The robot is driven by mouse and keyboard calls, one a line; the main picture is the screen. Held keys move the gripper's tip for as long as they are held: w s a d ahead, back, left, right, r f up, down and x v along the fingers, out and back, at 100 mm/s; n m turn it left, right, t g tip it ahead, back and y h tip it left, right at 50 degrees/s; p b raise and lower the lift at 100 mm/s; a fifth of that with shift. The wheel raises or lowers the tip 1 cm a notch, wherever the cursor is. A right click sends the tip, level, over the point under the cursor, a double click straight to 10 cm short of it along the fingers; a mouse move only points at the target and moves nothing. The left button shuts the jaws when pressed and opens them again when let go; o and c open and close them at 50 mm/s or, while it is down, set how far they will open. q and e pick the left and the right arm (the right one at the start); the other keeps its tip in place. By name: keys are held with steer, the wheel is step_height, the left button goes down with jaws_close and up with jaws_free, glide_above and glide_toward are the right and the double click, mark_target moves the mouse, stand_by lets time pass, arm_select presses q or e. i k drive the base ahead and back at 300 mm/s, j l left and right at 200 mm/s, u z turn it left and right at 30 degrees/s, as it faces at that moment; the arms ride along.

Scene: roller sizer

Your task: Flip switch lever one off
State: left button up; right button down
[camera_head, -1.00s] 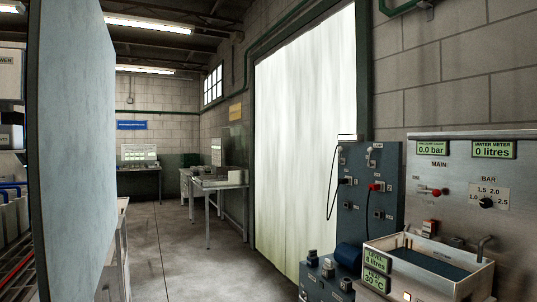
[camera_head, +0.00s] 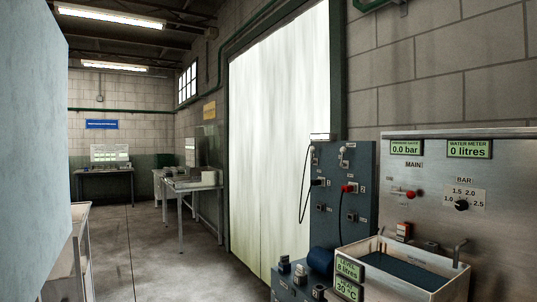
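A blue-grey switch panel (camera_head: 359,224) stands at the lower right, in front of the wall. Small pale switch levers (camera_head: 344,154) sit near its top. A black plug (camera_head: 318,182) with a hanging cable and a red-and-black plug (camera_head: 348,188) sit below them. Several small knobs or switches (camera_head: 284,264) are on its lower part. I cannot tell which lever is number one, or read its position. Neither of my grippers is in view.
A steel water bench (camera_head: 512,230) with a MAIN valve, a BAR dial (camera_head: 461,205) and an open tank (camera_head: 455,280) stands right of the panel. A pale flat panel (camera_head: 35,150) blocks the left. Open floor (camera_head: 150,245) lies between, with tables (camera_head: 192,184) farther back.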

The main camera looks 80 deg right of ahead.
mark_target(313, 149)
steer(key=l+u, duration=1.05)
steer(key=l, duration=0.25)
steer(key=i+l+u, duration=0.1)
steer(key=l+u, duration=0.2)
steer(key=l, duration=0.25)
steer(key=l+u, duration=0.15)
steer(key=l, duration=0.8)
steer(key=i+l+z, duration=0.1)
steer(key=l+z, duration=0.2)
steer(key=l, duration=0.65)
steer(key=l+z, duration=0.5)
steer(key=i+l+z, duration=0.1)
steer(key=l+z, duration=0.15)
steer(key=z, duration=0.25)
steer(key=l+z, duration=0.1)
steer(key=z, duration=0.35)
steer(key=l+z, duration=0.1)
steer(key=z, duration=0.35)
steer(key=l+z, duration=0.1)
steer(key=z, duration=0.35)
steer(key=l+z, duration=0.1)
steer(key=z, duration=0.35)
steer(key=l+z, duration=0.1)
steer(key=z, duration=0.3)
steer(key=k+l, duration=0.1)
steer(key=l, duration=0.2)
